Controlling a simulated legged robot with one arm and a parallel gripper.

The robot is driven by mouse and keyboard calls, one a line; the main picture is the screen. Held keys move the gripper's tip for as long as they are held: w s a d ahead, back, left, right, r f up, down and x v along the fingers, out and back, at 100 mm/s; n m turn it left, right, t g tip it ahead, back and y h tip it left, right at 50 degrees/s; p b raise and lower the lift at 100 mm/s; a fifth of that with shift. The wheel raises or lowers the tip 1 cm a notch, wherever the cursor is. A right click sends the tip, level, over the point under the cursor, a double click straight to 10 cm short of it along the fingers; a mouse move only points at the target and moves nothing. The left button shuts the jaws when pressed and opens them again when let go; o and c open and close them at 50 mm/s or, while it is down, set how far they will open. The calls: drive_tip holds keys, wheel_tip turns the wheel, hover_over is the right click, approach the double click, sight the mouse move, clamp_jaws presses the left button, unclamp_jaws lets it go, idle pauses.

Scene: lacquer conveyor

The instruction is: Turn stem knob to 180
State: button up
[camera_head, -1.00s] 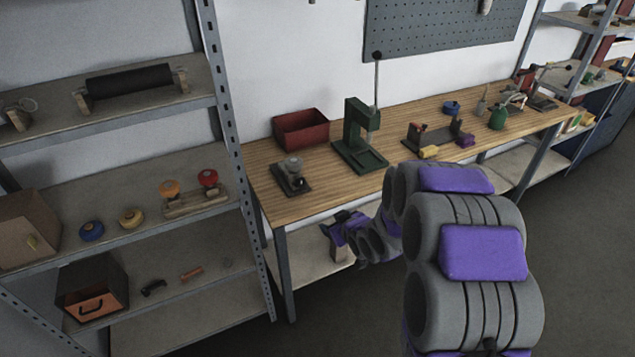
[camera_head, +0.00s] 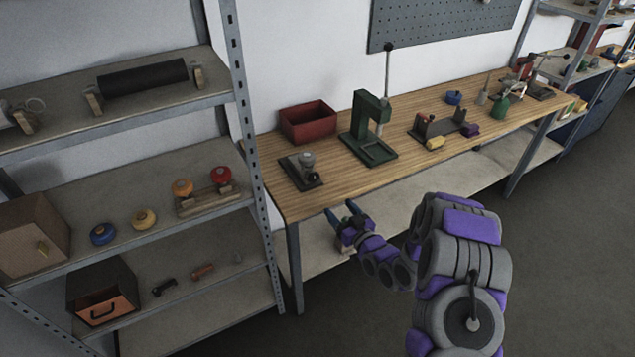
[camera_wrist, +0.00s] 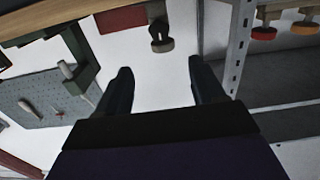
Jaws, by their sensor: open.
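A round grey knob (camera_head: 307,160) stands on a dark base plate (camera_head: 301,171) at the near left of the wooden bench. In the wrist view the bench appears at the top, and a knob on a short stem (camera_wrist: 162,45) shows between and beyond my fingers. On the left shelf, an orange knob (camera_head: 182,187) and a red knob (camera_head: 221,175) sit on a wooden stand. No label shows which one is the stem knob. My gripper (camera_head: 339,210) is open and empty, in front of the bench's front edge and apart from the knobs. Its two dark fingers (camera_wrist: 160,68) touch nothing.
A red bin (camera_head: 308,122) and green press (camera_head: 368,140) stand behind and right of the grey knob. The bench's front edge (camera_head: 400,172) and the shelf's upright post (camera_head: 246,110) bound the space near my gripper. Blue (camera_head: 103,234) and yellow (camera_head: 144,219) knobs lie on the shelf.

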sight(315, 178)
drive_tip(key=b+x, duration=0.2)
drive_tip(key=x, duration=1.1)
drive_tip(key=shift+a, duration=0.1)
drive_tip(key=shift+w+a+b, duration=0.25)
drive_tip(key=shift+w+b, duration=0.1)
drive_tip(key=shift+w, duration=0.35)
drive_tip(key=shift+w+a, duration=0.15)
drive_tip(key=shift+a, duration=0.1)
drive_tip(key=shift+a, duration=0.1)
drive_tip(key=shift+c, duration=0.4)
drive_tip(key=c, duration=0.9)
